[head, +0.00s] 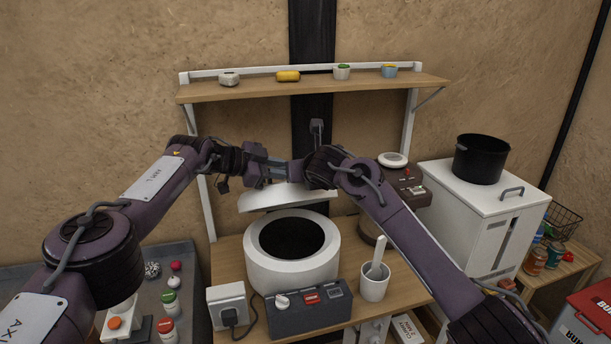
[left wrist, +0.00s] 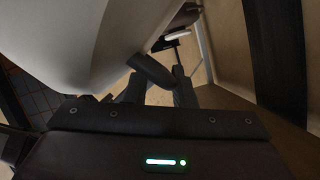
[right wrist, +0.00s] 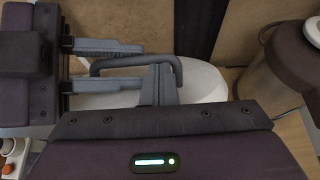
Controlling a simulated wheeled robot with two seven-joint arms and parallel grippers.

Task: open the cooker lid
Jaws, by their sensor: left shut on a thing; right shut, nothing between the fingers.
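The white rice cooker (head: 262,272) stands on the wooden table with its dark round opening uncovered. Its white lid (head: 284,199) is raised and tilted above the back of the pot; it also shows in the right wrist view (right wrist: 205,82). A dark grey handle (right wrist: 130,61) loops up from the lid. My left gripper (head: 275,172) is shut on the lid handle, with its two fingers (right wrist: 112,66) around the handle's left part. My right gripper (right wrist: 164,82) is shut and empty, its fingers by the handle's right end. In the head view my right wrist hides its fingertips.
A dark control box (head: 310,311) and a white socket box (head: 232,304) stand before the cooker. A white cup with a paddle (head: 374,288) and a brown appliance (head: 407,187) stand to the right. A shelf (head: 310,86) holds small items above. A black pot (head: 480,160) sits on a white cabinet.

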